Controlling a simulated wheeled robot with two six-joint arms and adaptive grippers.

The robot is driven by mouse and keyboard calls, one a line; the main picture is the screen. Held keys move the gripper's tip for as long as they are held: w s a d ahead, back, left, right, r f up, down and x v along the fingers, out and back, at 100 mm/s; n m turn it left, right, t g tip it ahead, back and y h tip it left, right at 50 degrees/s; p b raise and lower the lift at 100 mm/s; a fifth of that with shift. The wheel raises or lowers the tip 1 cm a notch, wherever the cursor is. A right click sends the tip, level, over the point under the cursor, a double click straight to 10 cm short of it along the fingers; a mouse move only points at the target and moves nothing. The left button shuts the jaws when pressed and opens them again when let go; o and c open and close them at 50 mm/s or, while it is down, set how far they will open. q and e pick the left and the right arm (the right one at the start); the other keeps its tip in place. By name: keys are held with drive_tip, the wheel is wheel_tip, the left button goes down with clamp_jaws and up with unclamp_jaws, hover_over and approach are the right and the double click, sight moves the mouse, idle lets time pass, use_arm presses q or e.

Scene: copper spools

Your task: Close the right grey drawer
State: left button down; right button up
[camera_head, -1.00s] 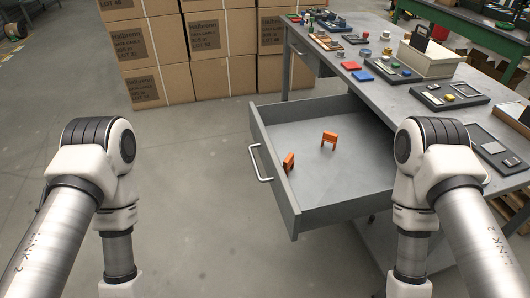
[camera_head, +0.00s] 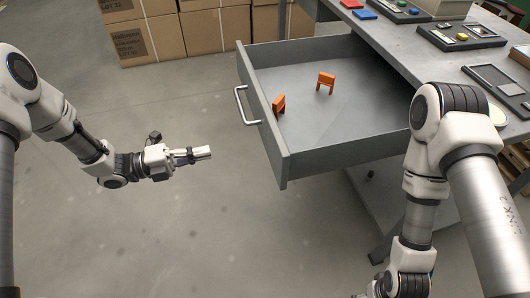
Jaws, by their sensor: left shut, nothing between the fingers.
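The right grey drawer (camera_head: 335,142) is pulled far out of the grey workbench. Its front panel (camera_head: 262,112) faces left and carries a pale bar handle (camera_head: 243,104). Two small orange objects stand inside, one near the front panel (camera_head: 279,104) and one farther back (camera_head: 326,82). My left gripper (camera_head: 205,153) is shut and empty. It hangs over the floor to the left of the drawer front, lower in the picture than the handle and apart from it. My right arm comes down at the right, in front of the bench; its gripper fingers are not visible.
The workbench top (camera_head: 400,47) holds trays (camera_head: 463,36) and red and blue blocks (camera_head: 364,14). Stacked cardboard boxes (camera_head: 180,35) stand at the back. The floor (camera_head: 190,100) left of the drawer is clear.

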sight(268, 140)
use_arm(q)
drive_tip(key=x, duration=1.3)
drive_tip(key=shift+s+r, duration=0.1)
drive_tip(key=shift+d, duration=0.45)
drive_tip(key=shift+w, duration=0.25)
